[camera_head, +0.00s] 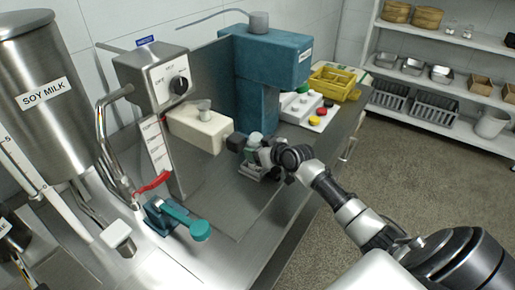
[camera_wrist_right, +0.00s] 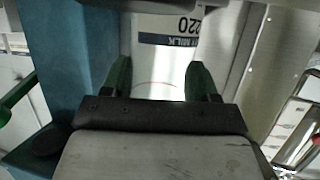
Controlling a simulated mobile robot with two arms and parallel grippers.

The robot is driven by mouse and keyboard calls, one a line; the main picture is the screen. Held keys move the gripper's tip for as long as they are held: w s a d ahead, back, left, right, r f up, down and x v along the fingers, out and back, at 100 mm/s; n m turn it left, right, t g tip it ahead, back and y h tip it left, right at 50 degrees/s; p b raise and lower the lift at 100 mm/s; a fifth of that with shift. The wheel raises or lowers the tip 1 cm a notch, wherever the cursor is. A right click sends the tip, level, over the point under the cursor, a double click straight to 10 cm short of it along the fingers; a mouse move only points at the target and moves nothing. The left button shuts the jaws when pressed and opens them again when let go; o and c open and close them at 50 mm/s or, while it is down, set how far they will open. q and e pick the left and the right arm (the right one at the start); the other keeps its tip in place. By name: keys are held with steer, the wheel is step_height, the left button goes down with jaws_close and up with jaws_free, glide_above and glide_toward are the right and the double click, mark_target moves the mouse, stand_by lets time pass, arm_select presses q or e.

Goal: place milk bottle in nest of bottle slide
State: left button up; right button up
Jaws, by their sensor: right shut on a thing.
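My right gripper (camera_head: 257,148) reaches in from the right, low in front of the blue column. It is shut on the milk bottle, whose label shows upside down in the right wrist view (camera_wrist_right: 168,45) between the two dark green fingers (camera_wrist_right: 160,80). In the head view the bottle is small and mostly hidden by the wrist. The small metal bottle slide (camera_head: 252,174) is just below the gripper. I cannot tell whether the bottle touches its nest. My left gripper is not in view.
A cream unit (camera_head: 199,130) with a dark end is close left of the gripper. The blue machine (camera_head: 262,90) stands behind. A button box (camera_head: 302,112) and yellow crate (camera_head: 334,84) are to the right.

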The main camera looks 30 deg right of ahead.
steer(key=o, duration=0.9)
steer(key=v, duration=1.2)
steer(key=shift+b, duration=0.45)
steer(key=shift+r, duration=0.15)
